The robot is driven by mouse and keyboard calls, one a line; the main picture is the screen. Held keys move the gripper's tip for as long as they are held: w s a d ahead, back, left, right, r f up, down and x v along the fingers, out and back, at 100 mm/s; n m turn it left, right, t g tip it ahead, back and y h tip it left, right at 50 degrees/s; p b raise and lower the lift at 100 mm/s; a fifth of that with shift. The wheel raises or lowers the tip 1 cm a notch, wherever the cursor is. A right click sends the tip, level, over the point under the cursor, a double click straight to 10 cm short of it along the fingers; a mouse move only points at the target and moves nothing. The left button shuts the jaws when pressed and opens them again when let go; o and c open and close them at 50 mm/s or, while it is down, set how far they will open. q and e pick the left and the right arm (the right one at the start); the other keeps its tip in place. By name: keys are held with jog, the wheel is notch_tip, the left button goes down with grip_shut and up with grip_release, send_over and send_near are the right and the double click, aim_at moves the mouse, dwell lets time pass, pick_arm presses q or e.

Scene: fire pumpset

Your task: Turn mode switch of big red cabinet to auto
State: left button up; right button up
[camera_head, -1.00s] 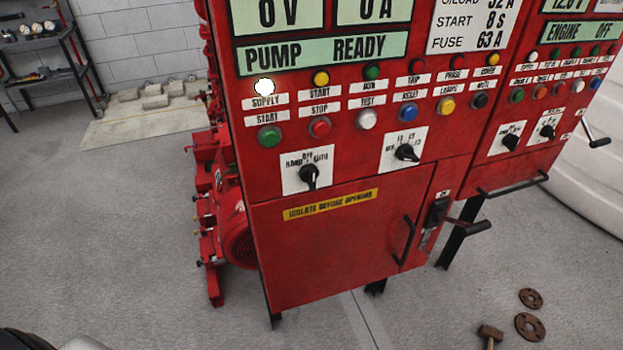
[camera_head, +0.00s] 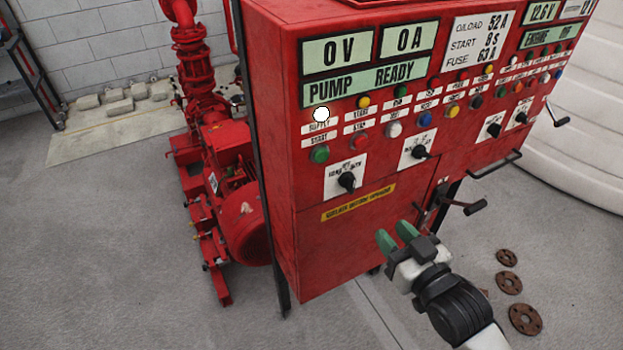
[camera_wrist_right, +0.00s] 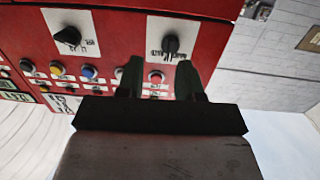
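The big red cabinet (camera_head: 380,210) stands in the middle of the head view. Its mode switch (camera_head: 347,181) is a black knob on a white plate at the lower left of the panel. In the head view its plate letters are too small to read surely, and I cannot tell the knob's setting. In the upside-down right wrist view the switch (camera_wrist_right: 170,45) is beyond my fingers. My right gripper (camera_head: 396,235) is in front of the cabinet's lower door, right of and below the switch. Its green fingers (camera_wrist_right: 159,78) are apart and empty. My left gripper is out of view.
A second selector knob (camera_head: 420,152) is right of the mode switch. Coloured buttons sit above both. A door handle (camera_head: 470,208) sticks out on the right. A red pump (camera_head: 235,200) stands left of the cabinet. Round rusty flanges (camera_head: 508,282) lie on the floor at right.

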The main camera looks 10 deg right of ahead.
aim_at(354, 184)
notch_tip(354, 184, up, 4)
jog(key=a+y, duration=0.1)
jog(key=a, duration=0.1)
jog(key=shift+n, duration=0.3)
jog(key=p+x, duration=0.2)
jog(key=x, duration=0.6)
jog(key=shift+w+r+p, duration=0.2)
jog(key=shift+w+p, duration=0.1)
jog(key=shift+p, duration=0.05)
jog(key=shift+w+a+f, duration=0.15)
jog(key=shift+w+a, duration=0.1)
jog(key=shift+w, duration=0.4)
jog(key=shift+c, duration=0.4)
grip_shut()
